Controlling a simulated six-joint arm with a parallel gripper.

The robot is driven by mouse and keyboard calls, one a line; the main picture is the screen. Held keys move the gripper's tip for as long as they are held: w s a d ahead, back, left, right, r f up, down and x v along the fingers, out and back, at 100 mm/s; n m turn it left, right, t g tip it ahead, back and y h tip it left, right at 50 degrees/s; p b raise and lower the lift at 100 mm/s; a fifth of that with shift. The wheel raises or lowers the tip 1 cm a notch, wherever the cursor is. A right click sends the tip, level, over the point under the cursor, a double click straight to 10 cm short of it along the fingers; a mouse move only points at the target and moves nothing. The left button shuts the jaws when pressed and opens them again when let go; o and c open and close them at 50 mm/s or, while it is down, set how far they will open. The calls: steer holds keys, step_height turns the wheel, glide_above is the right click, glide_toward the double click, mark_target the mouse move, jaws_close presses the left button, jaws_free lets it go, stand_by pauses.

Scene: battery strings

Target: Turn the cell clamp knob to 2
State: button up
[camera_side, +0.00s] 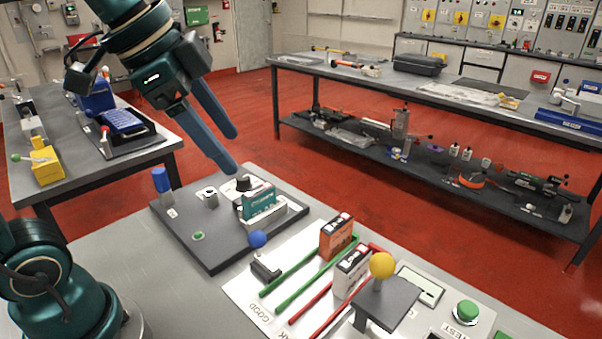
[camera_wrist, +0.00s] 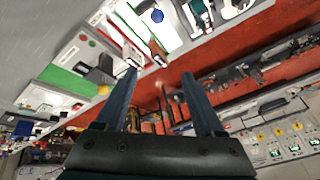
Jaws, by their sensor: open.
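A black knob (camera_side: 243,183) on a white plate stands on the dark grey board (camera_side: 185,237) in the side view. It is partly hidden by the teal cell (camera_side: 258,204) in its pale holder; I cannot read any numbers around it. My gripper (camera_side: 233,154) is open and empty, above and slightly left of the knob, apart from it. In the wrist view my gripper (camera_wrist: 158,74) has both fingers spread with nothing held between them. I cannot identify the knob clearly in the wrist view.
The board also holds a blue cylinder (camera_side: 161,180) and a small metal post (camera_side: 210,196). Nearer stand a blue ball-topped lever (camera_side: 257,239), an orange cell (camera_side: 337,237), a white cell (camera_side: 351,270) and a yellow ball (camera_side: 382,265). The board's front-left area is mostly clear.

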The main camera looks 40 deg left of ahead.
steer(key=w+a+r+m, duration=0.2)
steer(key=w+a+m, duration=0.1)
steer(key=w, duration=0.4)
steer(key=g+h, duration=0.3)
glide_above(242, 177)
steer(key=s+a, duration=0.1)
steer(key=a, duration=0.1)
steer(key=f, duration=1.9)
steer(key=shift+s+f, duration=0.2)
steer(key=shift+f, duration=0.05)
steer(key=shift+x, duration=2.4)
steer(key=shift+w, duration=0.1)
jaws_close()
